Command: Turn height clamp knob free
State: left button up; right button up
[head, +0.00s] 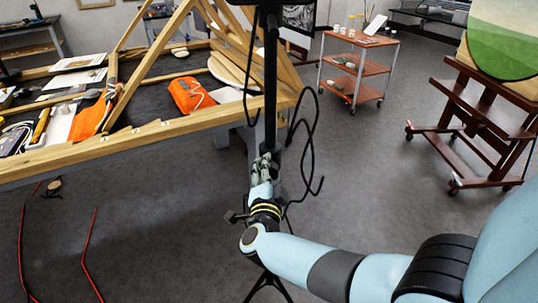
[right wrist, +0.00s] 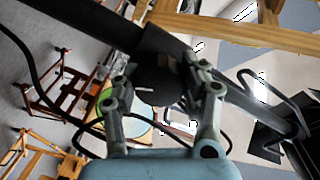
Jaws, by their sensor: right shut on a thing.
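A black upright stand pole (head: 271,90) rises in the middle of the head view, with a black cable hanging beside it. My right gripper (head: 264,168) is at the pole's lower part, its fingers against the clamp area. In the right wrist view a dark round knob (right wrist: 157,86) sits between the two fingers of my right gripper (right wrist: 160,68), which is shut on it. The black pole (right wrist: 75,22) runs diagonally behind the knob there. The knob is hidden in the head view. My left gripper is not in view.
A wooden-edged workbench (head: 180,127) with orange cloths and timber frames stands at the left. A red shelf trolley (head: 362,43) is behind, and a wooden easel (head: 488,115) stands at the right. Loose black cable (head: 308,150) hangs close to my gripper.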

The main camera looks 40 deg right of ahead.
jog(key=shift+f, duration=0.1)
jog(key=o, duration=1.2)
jog(key=shift+a, duration=0.1)
jog(key=v, duration=0.7)
jog(key=shift+s+a, duration=0.15)
jog(key=shift+a, duration=0.05)
